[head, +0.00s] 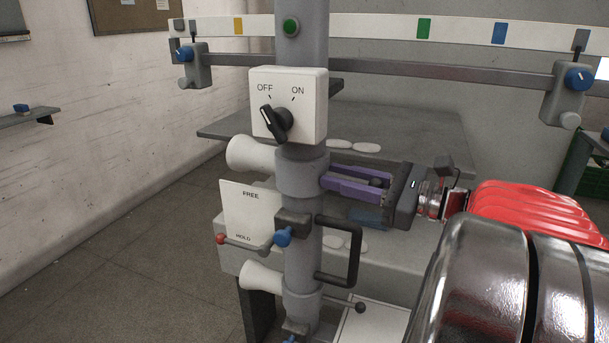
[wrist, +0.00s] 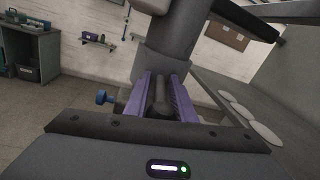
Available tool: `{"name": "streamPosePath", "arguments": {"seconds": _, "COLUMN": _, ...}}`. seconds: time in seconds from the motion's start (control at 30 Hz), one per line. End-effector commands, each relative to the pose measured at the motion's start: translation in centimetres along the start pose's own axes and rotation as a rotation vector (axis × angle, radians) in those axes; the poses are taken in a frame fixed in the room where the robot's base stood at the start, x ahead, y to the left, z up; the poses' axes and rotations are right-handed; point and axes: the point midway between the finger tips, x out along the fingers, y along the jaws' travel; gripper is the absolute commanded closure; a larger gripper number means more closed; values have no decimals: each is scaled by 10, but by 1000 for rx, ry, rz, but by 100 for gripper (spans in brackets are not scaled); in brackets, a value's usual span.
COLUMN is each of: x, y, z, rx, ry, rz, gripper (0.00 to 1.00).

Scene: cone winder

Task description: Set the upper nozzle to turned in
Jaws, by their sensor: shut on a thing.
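The upper nozzle (head: 250,153) is a white flared horn on a grey collar (head: 302,176) around the post. It points left in the head view, much like the lower nozzle (head: 261,277). On the collar's right side, my gripper (head: 328,177) has its two purple fingers along a dark lever with a round knob (head: 376,182). In the wrist view, my gripper (wrist: 160,78) has the dark lever (wrist: 159,106) between its fingers, and it is shut on it. The fingertips reach close to the collar; the lever's root is partly hidden.
Above is a white OFF/ON switch box (head: 289,105) with its black knob toward OFF. Below are a FREE/HOLD plate (head: 252,215) with a red-ended lever, a blue knob (head: 282,237) and a black loop handle (head: 352,250). A grey table (head: 420,130) stands behind.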

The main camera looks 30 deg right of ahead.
Motion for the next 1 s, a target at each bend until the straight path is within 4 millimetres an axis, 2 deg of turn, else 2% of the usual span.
{"name": "streamPosePath", "arguments": {"seconds": 0.13, "x": -1, "y": 0, "z": 0, "rx": 0, "ry": 0, "rz": -1, "gripper": 70}}
{"name": "streamPosePath", "arguments": {"seconds": 0.53, "x": -6, "y": -1, "z": -1, "rx": 0, "ry": 1, "rz": -3, "gripper": 70}}
{"name": "streamPosePath", "arguments": {"seconds": 0.67, "x": -17, "y": -1, "z": -1, "rx": 0, "ry": 1, "rz": -4, "gripper": 70}}
{"name": "streamPosePath", "arguments": {"seconds": 1.0, "x": -60, "y": -1, "z": -1, "rx": 1, "ry": 2, "rz": -6, "gripper": 70}}
